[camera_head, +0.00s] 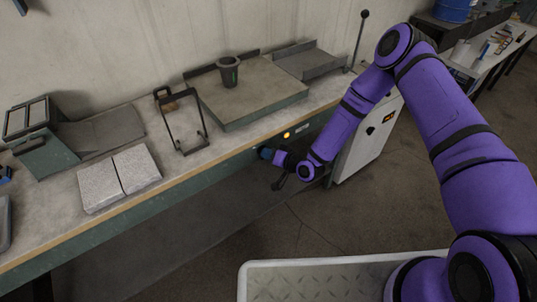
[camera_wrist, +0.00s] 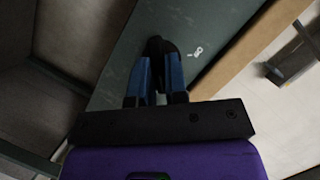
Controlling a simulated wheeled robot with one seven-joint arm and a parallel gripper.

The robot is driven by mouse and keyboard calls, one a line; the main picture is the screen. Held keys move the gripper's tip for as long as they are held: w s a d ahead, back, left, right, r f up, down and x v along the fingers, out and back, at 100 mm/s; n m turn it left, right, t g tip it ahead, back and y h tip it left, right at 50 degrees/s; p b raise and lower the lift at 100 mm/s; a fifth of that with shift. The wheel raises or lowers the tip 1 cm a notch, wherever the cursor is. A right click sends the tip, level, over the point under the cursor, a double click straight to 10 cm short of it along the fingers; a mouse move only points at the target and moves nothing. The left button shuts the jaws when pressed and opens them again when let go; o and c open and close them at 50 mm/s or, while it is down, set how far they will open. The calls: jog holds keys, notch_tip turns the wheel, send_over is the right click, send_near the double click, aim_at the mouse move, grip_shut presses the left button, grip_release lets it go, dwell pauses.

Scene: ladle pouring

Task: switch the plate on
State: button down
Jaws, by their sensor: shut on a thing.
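A thick grey-green plate (camera_head: 255,108) lies on the bench, with a dark cup (camera_head: 228,72) standing on it. On the bench's green front panel (camera_head: 235,162) an amber lamp (camera_head: 286,135) glows beside a small pale label. My gripper (camera_head: 264,152) is at this panel, left of the lamp. In the wrist view its blue fingers (camera_wrist: 160,62) are shut on a dark knob (camera_wrist: 156,45) on the green panel. The fingers hide part of the knob, so I cannot tell its turn. A small white marking (camera_wrist: 196,52) shows beside it.
A black wire frame (camera_head: 182,122), two pale speckled blocks (camera_head: 118,178) and a grey-green box (camera_head: 45,155) stand on the bench to the left. A white cabinet (camera_head: 365,145) stands right of my gripper.

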jog(key=c, duration=1.1)
grip_release()
jog(key=shift+c, duration=0.2)
jog(key=v, duration=1)
jog(key=shift+s+d, duration=0.2)
jog(key=shift+s, duration=0.05)
jog(key=shift+r, duration=0.1)
